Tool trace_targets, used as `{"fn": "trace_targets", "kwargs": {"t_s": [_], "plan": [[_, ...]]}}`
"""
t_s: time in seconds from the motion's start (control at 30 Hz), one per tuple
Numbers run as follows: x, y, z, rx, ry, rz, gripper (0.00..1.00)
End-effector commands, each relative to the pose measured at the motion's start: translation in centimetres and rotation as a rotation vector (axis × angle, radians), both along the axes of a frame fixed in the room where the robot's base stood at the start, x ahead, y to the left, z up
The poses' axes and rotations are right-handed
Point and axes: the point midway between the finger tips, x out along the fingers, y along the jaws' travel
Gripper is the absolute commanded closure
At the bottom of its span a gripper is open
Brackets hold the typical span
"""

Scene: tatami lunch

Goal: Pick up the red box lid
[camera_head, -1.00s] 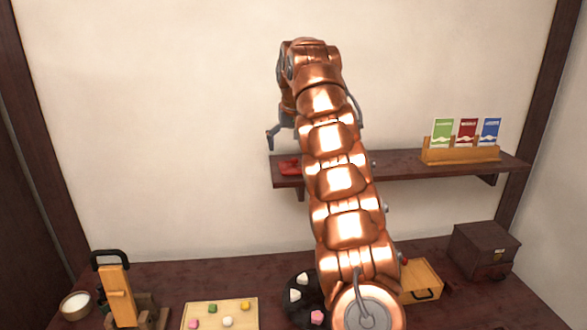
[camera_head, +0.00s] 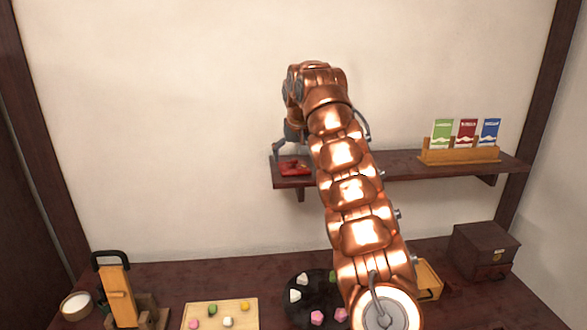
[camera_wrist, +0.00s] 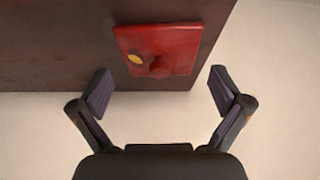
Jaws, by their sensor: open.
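The red box lid (camera_head: 295,168) lies flat at the left end of the wall shelf. In the wrist view the lid (camera_wrist: 185,42) is a red square with a small raised knob and a yellow oval mark. My gripper (camera_head: 280,151) is at the shelf's left end, just above the lid; in the head view my arm hides part of it. In the wrist view my gripper (camera_wrist: 160,88) is open and empty, its two fingers spread, with the lid beyond the fingertips. The fingers do not touch the lid there.
The dark shelf (camera_head: 400,163) carries a wooden rack (camera_head: 458,155) with several colored packets at its right. On the table below are a tray of sweets (camera_head: 220,316), a dark round plate (camera_head: 312,285), a wooden chest (camera_head: 485,250) and a white-filled bowl (camera_head: 75,304). The wall stands close behind the shelf.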

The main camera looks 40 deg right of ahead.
Motion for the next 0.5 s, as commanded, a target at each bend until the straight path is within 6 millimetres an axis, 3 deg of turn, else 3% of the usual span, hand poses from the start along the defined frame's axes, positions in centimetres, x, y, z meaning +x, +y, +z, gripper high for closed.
{"fn": "trace_targets", "kwargs": {"t_s": [0.3, 0.5], "plan": [[0.8, -0.6, -2.3, -0.001, -0.001, -0.001, 0.00], [0.9, -0.7, -2.8, -0.001, -0.002, -0.002, 0.00]]}}
